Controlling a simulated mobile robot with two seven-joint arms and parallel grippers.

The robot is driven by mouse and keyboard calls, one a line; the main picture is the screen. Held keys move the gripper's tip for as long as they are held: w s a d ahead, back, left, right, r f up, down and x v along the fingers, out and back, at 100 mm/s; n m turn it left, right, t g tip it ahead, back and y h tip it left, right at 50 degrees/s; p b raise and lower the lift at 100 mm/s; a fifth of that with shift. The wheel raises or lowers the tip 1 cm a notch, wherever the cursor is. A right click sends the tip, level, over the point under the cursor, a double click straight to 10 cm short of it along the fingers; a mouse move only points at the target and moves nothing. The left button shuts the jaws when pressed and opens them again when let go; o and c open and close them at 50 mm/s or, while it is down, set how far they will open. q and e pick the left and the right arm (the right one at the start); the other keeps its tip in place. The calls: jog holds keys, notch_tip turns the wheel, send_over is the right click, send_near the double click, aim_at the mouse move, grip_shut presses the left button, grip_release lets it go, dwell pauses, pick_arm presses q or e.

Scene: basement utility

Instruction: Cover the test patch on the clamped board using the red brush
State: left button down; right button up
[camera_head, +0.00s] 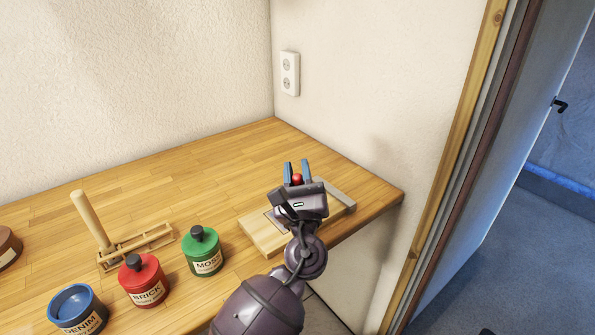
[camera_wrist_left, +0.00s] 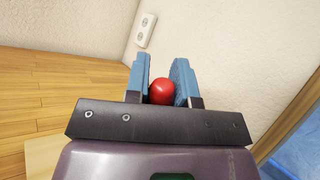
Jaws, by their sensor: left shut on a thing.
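My left gripper (camera_head: 297,174) is shut on the red brush (camera_head: 297,180). Only the brush's rounded red end shows between the blue fingers; it also shows in the left wrist view (camera_wrist_left: 161,91). The bristles are hidden. The clamped board (camera_head: 262,236) is a pale wooden slab near the worktop's right front edge. My gripper is over it in the head view and hides most of it; I cannot tell whether the brush touches it. A grey bar (camera_head: 340,193), perhaps part of the clamp, shows at the board's right. The test patch is mostly or wholly hidden. My right gripper is out of view.
Left of the board stand a green MOSS tin (camera_head: 203,254), a red BRICK tin (camera_head: 145,283) and a blue DENIM tin (camera_head: 76,310). Behind them is a wooden rack (camera_head: 145,243) with an upright wooden handle (camera_head: 90,218). The back of the worktop (camera_head: 180,165) is clear. Walls bound it.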

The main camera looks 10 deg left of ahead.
pick_arm(q)
jog(key=shift+w+d, duration=0.35)
jog(key=shift+w, duration=0.15)
jog(key=shift+s+a, duration=0.7)
jog(key=shift+s, duration=0.25)
dwell(0.9)
jog(key=shift+w, duration=0.1)
